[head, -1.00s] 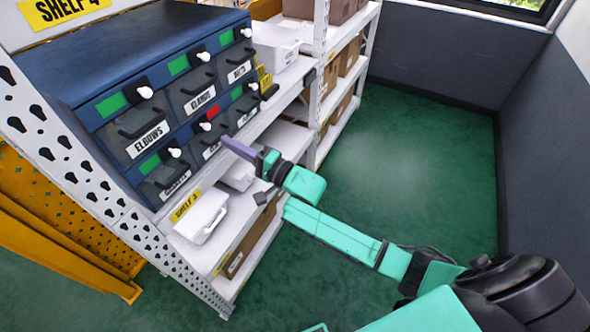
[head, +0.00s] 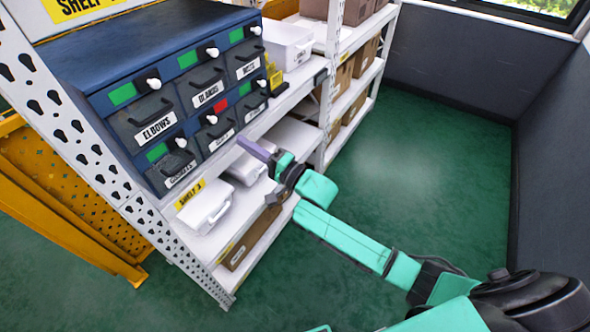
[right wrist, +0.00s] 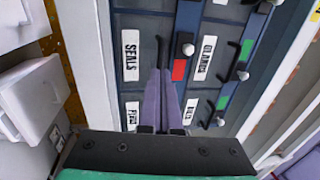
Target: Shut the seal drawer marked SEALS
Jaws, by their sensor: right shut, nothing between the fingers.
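The SEALS drawer (head: 214,130) is the lower middle drawer of the dark blue cabinet, with a red marker above it. In the head view its front looks about level with its neighbours; I see no clear gap. Its label (right wrist: 131,56) reads SEALS in the right wrist view, beside the purple fingers. My right gripper (head: 242,142) is shut and empty, pointing at the cabinet from just right of and below the SEALS drawer. Its closed fingertips (right wrist: 160,72) overlap the drawer front in the wrist view; they look apart from it in the head view. My left gripper is not in view.
The cabinet (head: 150,45) stands on a white perforated rack (head: 85,150). White bins (head: 203,207) sit on the shelf below, another bin (head: 289,42) to the right. A yellow frame (head: 70,230) stands left. The green floor (head: 430,170) is clear to the right.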

